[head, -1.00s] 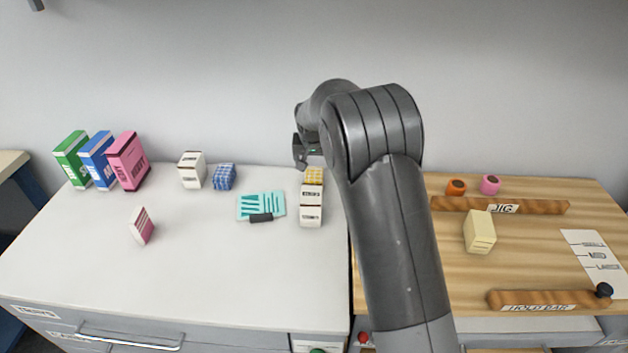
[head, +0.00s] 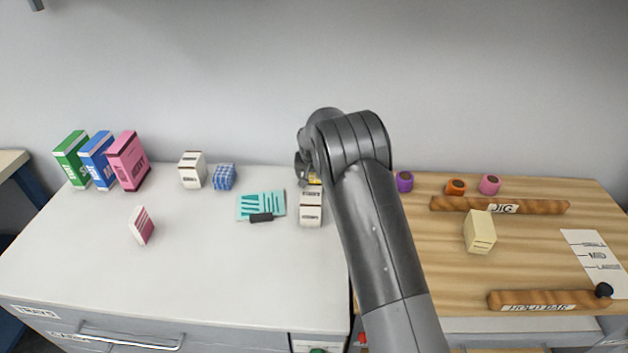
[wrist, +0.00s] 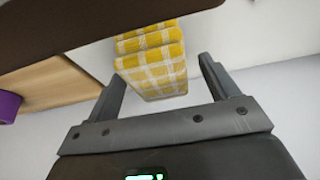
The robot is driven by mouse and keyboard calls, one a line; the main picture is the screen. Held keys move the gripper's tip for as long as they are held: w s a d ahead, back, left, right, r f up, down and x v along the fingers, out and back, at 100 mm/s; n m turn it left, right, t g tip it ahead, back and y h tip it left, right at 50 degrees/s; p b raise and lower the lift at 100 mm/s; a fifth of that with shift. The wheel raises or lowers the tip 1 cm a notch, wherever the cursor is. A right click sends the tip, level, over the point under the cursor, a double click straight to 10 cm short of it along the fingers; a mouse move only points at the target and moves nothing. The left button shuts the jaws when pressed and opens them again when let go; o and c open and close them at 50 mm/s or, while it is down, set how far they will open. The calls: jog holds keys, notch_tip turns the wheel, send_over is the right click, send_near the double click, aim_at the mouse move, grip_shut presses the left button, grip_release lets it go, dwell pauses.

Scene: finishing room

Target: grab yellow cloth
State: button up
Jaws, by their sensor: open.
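The yellow cloth (wrist: 155,62) is a folded yellow-and-white checked bundle. In the wrist view it lies ahead of and partly between the two fingers of my gripper (wrist: 160,85), which are apart with clear gaps on both sides. In the head view only a sliver of the cloth (head: 314,178) shows, behind the white boxes at the right rear of the white top. My gripper (head: 303,170) is above and beside it there, mostly hidden by my arm.
A teal card with a dark-handled tool (head: 261,217) lies to the left. A blue checked cloth (head: 224,177) and another white box (head: 192,170) stand further left. A purple cylinder (head: 404,181) stands on the wooden top.

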jog(key=shift+f, duration=0.2)
jog(key=shift+c, duration=0.2)
jog(key=c, duration=1)
